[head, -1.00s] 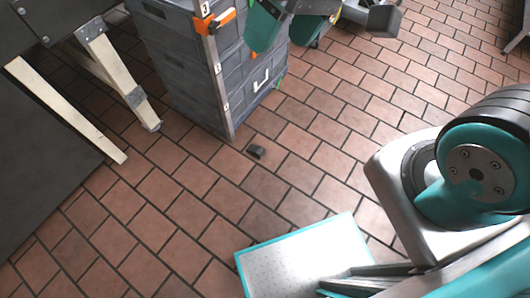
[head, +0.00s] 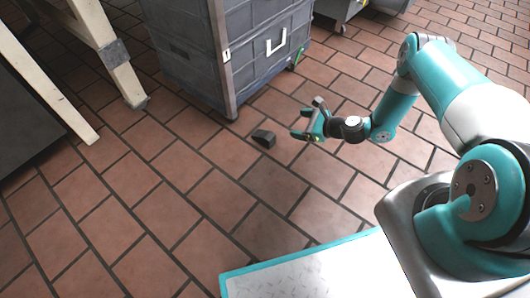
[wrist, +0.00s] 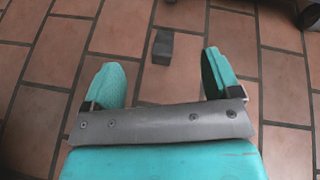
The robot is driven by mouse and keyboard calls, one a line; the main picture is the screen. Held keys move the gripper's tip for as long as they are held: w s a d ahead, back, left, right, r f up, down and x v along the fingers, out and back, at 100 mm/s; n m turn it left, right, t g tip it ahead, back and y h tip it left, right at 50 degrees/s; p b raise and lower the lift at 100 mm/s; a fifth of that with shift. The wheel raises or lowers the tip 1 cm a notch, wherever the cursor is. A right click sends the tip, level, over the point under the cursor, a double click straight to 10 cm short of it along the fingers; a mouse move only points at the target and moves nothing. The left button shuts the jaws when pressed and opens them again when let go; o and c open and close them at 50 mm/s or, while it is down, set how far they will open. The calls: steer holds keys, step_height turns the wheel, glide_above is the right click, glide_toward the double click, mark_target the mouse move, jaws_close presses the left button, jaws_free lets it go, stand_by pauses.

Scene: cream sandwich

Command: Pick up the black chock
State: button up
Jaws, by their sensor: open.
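The black chock (head: 263,138) is a small dark wedge-shaped block lying on the brown tiled floor, near the foot of the grey crate stack. My gripper (head: 299,122) is to its right in the head view, with teal fingers apart and nothing between them. In the wrist view the chock (wrist: 162,46) lies ahead of the fingertips, roughly midway between the two fingers of my gripper (wrist: 159,60). A gap shows between the fingers and the chock; they do not appear to touch it.
A grey crate stack (head: 190,65) with a metal corner post stands just behind the chock. Cream wooden legs (head: 108,50) of a stand are at the left. Open tiled floor (head: 150,215) lies in front of the chock.

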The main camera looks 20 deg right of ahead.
step_height(320, 180, down, 10)
steer(key=s+d+m+t+h+b, duration=0.1)
steer(key=s+m+t+b, duration=0.1)
steer(key=s+m+b, duration=0.15)
steer(key=b, duration=0.6)
glide_toward(271, 137)
steer(key=shift+m, duration=0.35)
steer(key=x, duration=0.5)
steer(key=shift+w+d, duration=0.1)
steer(key=shift+d, duration=0.15)
steer(key=shift+w+a+f, duration=0.1)
steer(key=shift+w+a, duration=0.2)
steer(key=shift+w, duration=0.15)
steer(key=b+x, duration=0.4)
steer(key=shift+s+f, duration=0.2)
steer(key=shift+f, duration=0.1)
steer(key=shift+w+a+b, duration=0.35)
steer(key=shift+w+a, duration=0.05)
steer(key=shift+w, duration=0.1)
steer(key=shift+g, duration=0.3)
steer(key=shift+c, duration=0.5)
steer(key=c, duration=1)
